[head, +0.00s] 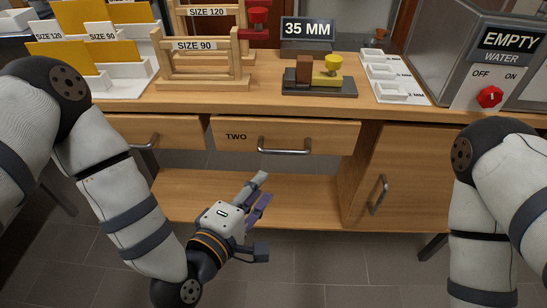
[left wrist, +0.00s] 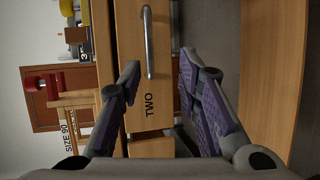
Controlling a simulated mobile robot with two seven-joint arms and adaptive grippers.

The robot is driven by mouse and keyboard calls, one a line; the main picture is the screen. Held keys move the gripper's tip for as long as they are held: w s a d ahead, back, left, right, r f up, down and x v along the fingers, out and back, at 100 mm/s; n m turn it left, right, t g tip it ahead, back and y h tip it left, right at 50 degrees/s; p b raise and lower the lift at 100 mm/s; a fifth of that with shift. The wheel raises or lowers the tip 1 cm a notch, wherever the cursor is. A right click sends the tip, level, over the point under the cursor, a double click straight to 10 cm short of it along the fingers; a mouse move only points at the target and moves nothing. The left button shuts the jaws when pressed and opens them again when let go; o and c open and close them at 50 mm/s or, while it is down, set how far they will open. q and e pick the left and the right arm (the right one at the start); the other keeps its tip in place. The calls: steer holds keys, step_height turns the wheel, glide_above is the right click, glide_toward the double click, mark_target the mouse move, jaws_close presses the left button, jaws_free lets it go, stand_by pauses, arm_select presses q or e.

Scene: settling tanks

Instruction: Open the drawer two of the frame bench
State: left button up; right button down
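Drawer two (head: 330,136) is in the middle of the wooden bench, marked TWO, with its front looking closed. Its metal bar handle (head: 285,149) runs level across the front. My left gripper (head: 262,188) is below and in front of the drawer in the head view, its fingers apart and empty. In the left wrist view the scene is turned sideways. The handle (left wrist: 149,42) shows beyond the open fingertips of my left gripper (left wrist: 158,78), between their lines, and not touched. My right arm shows at the right of the head view; its gripper is out of view.
Another drawer (head: 180,132) with a handle is to the left, and a cupboard door (head: 395,175) to the right. A lower shelf (head: 300,200) is under the drawer. Wooden frames (head: 200,70), a block fixture (head: 320,85) and a water tank (head: 460,60) stand on top.

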mark_target(282, 153)
arm_select(q)
steer(key=shift+n+t, duration=0.3)
steer(key=shift+t, duration=0.1)
steer(key=x, duration=0.8)
steer(key=r+b+x, duration=0.1)
steer(key=x, duration=0.4)
steer(key=shift+w+a, duration=0.1)
steer(key=shift+w, duration=0.05)
jaws_close()
